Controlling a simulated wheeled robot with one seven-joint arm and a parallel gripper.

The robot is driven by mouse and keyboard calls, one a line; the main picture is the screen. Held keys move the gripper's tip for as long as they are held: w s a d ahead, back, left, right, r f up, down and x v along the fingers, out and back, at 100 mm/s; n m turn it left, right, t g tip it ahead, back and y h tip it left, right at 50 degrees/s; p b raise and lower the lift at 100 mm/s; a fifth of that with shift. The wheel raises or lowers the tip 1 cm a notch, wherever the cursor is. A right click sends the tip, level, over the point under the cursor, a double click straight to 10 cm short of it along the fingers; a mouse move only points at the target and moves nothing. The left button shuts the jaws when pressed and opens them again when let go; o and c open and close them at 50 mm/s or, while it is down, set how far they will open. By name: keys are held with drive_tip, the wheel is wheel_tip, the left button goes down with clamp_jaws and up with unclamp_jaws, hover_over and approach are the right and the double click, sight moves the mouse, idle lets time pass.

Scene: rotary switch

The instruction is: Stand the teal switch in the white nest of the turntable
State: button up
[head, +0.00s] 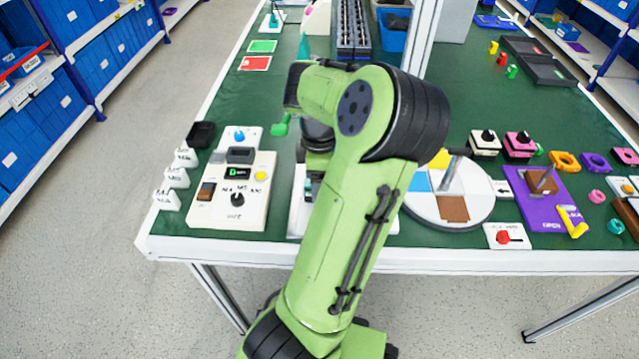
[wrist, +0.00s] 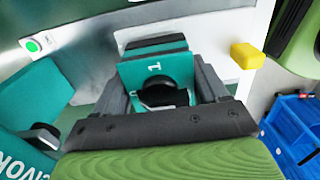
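The teal switch (wrist: 157,70), marked 1 and with a black knob, shows between the two fingers of my gripper (wrist: 158,82) in the wrist view. A finger lies close along each side of it. I cannot tell whether they press on it. Its lower part is hidden by the gripper. In the head view my arm covers the gripper and most of that spot. The round turntable (head: 478,207) stands right of my arm, with blue, yellow and brown patches and a post. Its white nest is not clearly visible.
A white control panel (head: 250,205) with a black knob stands left of my arm. A purple board (head: 545,215) and a red-knobbed switch (head: 507,237) lie right of the turntable. In the wrist view, a yellow block (wrist: 247,55) is near the right finger.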

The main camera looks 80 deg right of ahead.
drive_tip(key=shift+c, duration=1.4)
drive_tip(key=shift+r, duration=0.1)
wheel_tip(320, 180, up, 6)
drive_tip(key=p, duration=0.5)
